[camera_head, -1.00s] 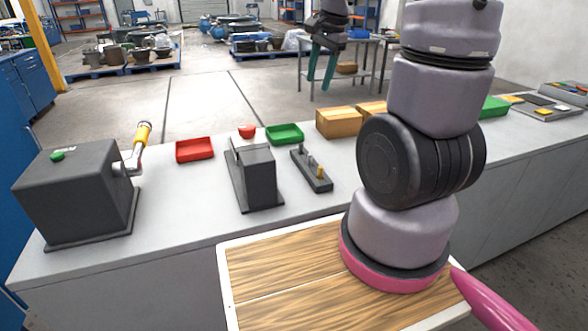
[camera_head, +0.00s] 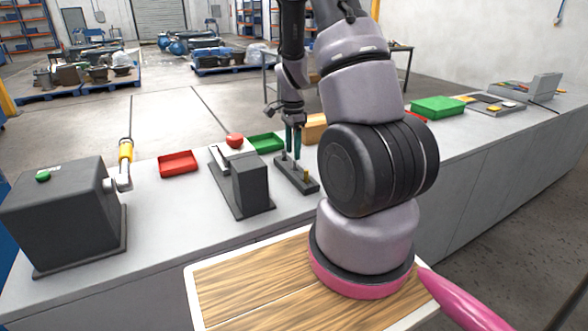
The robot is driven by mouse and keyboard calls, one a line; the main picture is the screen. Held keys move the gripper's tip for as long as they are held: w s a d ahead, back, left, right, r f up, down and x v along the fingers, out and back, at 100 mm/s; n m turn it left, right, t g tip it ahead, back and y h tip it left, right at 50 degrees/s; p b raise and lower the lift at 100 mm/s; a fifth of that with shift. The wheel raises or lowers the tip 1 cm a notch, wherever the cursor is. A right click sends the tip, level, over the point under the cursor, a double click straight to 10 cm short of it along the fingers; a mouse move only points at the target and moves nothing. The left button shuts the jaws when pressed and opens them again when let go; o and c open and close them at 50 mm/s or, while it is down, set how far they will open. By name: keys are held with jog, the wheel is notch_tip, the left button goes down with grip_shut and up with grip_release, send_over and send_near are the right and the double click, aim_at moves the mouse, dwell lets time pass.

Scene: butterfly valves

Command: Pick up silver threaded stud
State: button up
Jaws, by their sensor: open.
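A dark narrow rack (camera_head: 297,177) on the bench holds several upright studs. A brass-coloured stud (camera_head: 306,173) stands at its near end. A silver stud (camera_head: 295,165) stands around its middle, and another silver-grey one (camera_head: 284,156) is at the far side. They are small, and I cannot make out any thread. My gripper (camera_head: 294,152) points down over the far part of the rack, its teal fingers open. The fingertips are close to the silver studs; I cannot tell whether they touch or surround one.
A green tray (camera_head: 266,143) and a red tray (camera_head: 178,164) sit behind and left. A dark grey block fixture (camera_head: 252,184) with a red knob (camera_head: 234,141) stands left of the rack. A cardboard box (camera_head: 314,128) is behind. A grey machine (camera_head: 65,215) fills the left end.

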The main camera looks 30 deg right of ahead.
aim_at(294, 161)
jog(key=f, duration=0.5)
jog(key=shift+d, duration=0.3)
grip_shut()
